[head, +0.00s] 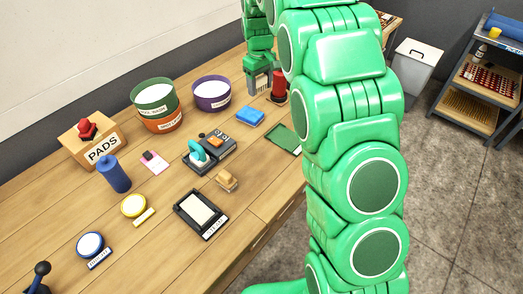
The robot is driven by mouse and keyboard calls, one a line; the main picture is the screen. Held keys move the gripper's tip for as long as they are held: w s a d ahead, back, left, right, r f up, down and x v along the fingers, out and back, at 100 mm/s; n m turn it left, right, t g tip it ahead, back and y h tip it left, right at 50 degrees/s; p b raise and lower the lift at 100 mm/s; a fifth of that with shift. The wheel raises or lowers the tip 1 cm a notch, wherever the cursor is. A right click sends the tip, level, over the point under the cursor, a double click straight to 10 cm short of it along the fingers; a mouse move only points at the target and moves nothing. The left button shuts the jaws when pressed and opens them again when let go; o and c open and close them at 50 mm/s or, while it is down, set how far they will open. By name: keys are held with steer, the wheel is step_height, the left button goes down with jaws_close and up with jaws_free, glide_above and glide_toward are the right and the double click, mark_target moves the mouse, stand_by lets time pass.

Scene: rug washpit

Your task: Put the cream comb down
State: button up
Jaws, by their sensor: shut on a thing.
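My gripper (258,83) is at the far end of the wooden table, pointing down beside a red object (279,84). It is shut on a small, pale thing between its fingertips, which fits the cream comb, but it is too small here to make out its teeth. I cannot tell whether the comb touches the table.
Near the gripper lie a blue block (250,117) and a green flat piece (284,138). A purple bowl (212,94), a green bowl (154,96) and a box labelled PADS (98,150) stand along the wall. My arm hides the table's right side.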

steer(key=s+d+n, duration=0.2)
steer(key=s, duration=2.9)
glide_toward(262, 160)
steer(key=shift+s+d+f, duration=0.1)
steer(key=shift+s+f, duration=0.7)
steer(key=shift+w+f, duration=0.7)
steer(key=shift+w, duration=0.05)
steer(key=shift+w+f, duration=0.1)
steer(key=shift+f, duration=1.6)
